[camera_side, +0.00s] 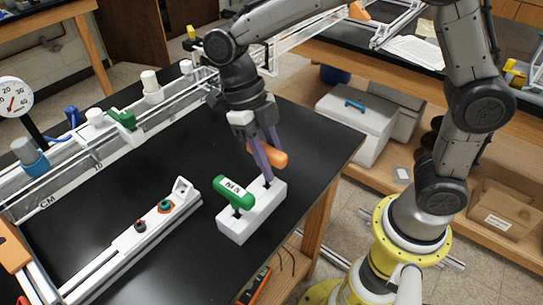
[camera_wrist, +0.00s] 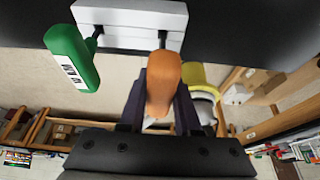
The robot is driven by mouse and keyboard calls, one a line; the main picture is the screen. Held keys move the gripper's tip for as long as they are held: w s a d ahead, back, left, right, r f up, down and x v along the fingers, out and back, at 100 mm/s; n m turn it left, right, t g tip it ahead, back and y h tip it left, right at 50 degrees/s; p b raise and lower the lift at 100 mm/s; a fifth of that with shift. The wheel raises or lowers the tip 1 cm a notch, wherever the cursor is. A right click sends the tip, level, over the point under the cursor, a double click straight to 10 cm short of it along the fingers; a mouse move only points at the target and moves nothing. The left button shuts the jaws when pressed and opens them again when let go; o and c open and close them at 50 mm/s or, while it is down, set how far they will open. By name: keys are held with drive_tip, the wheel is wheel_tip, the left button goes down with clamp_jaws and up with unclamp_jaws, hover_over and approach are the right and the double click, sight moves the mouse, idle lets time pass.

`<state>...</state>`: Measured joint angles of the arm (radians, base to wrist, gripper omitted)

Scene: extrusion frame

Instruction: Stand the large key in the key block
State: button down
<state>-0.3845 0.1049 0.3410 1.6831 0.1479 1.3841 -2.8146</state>
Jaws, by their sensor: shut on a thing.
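A key with an orange handle (camera_side: 272,155) is between the purple fingers of my gripper (camera_side: 267,165), which is shut on it. The handle also shows in the wrist view (camera_wrist: 163,85), between the two fingers (camera_wrist: 162,90). The white key block (camera_side: 236,227) lies below on the black table, and its side shows in the wrist view (camera_wrist: 125,14). A green-handled, labelled key (camera_side: 234,192) stands in the block's near end, and also shows in the wrist view (camera_wrist: 72,58).
A white rail fixture (camera_side: 120,250) with a green knob and a dark knob lies left of the block. A metal extrusion frame (camera_side: 100,165) runs along the table's far left. The block is near the table's right edge. Black tabletop (camera_side: 190,150) is clear behind it.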

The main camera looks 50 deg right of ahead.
drive_tip(key=shift+f, duration=0.6)
drive_tip(key=shift+f, duration=0.35)
drive_tip(key=shift+f, duration=0.3)
drive_tip(key=c, duration=0.5)
unclamp_jaws()
drive_tip(key=shift+r, duration=0.1)
